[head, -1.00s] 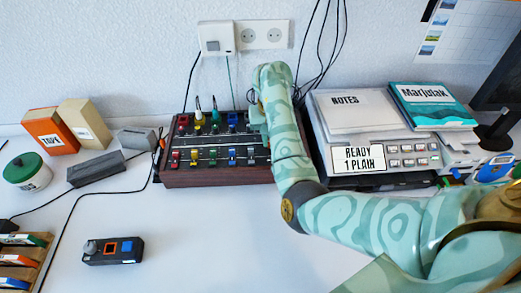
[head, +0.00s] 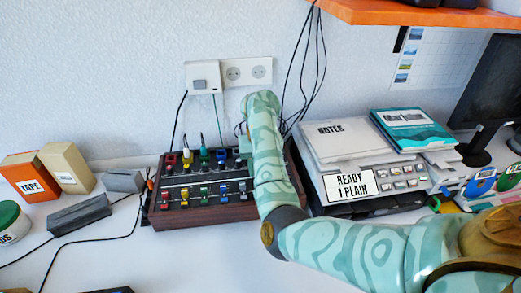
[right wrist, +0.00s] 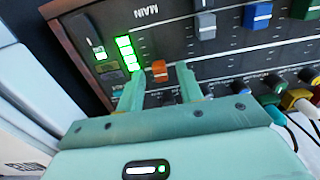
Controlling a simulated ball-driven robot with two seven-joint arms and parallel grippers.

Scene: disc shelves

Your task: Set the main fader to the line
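The mixer (head: 196,214) stands against the wall in the head view, its right end covered by my right arm. In the right wrist view, the orange main fader cap (right wrist: 159,70) is near the printed word MAIN (right wrist: 146,13). My right gripper (right wrist: 160,78) is open, with one fingertip on each side of this cap and a gap visible on both sides. A long pale line (right wrist: 218,56) runs across the panel beside the cap. In the head view my right arm hides the main fader. My left gripper is in no view.
Green level lights (right wrist: 127,52) glow beside the fader. Grey (right wrist: 204,25) and blue (right wrist: 257,15) fader caps and several knobs are nearby. A printer-like device (head: 352,160) stands close right of my arm. Cables hang behind.

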